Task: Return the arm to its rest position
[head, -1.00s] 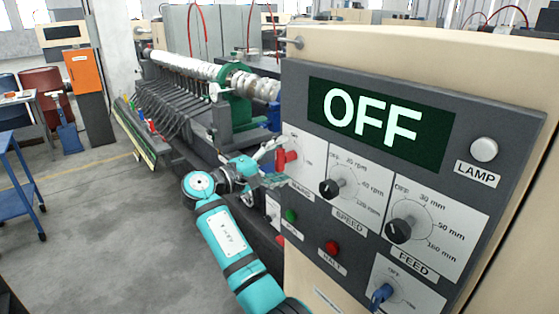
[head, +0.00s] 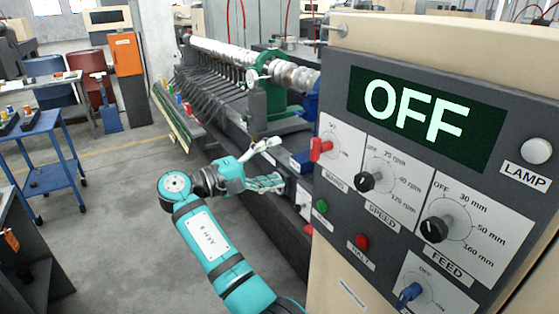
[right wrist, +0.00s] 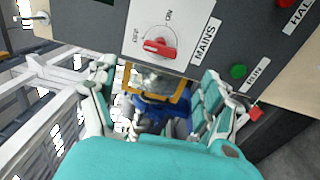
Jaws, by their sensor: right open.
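My right arm reaches up from the bottom of the head view. Its teal and grey gripper (head: 272,165) is open and empty, just left of the control panel (head: 334,85). The red mains switch (head: 320,148) is close to the gripper's right, with a gap between them. In the right wrist view the open fingers (right wrist: 160,98) stand apart below the mains switch (right wrist: 160,48), with nothing between them. The panel display reads OFF. My left gripper is out of view.
The panel carries a speed knob (head: 367,181), a feed knob (head: 437,229), a green button (head: 322,206) and a red button (head: 361,241). A long machine with a crankshaft (head: 220,55) runs behind the gripper. A blue cart (head: 45,140) stands left. The floor between is clear.

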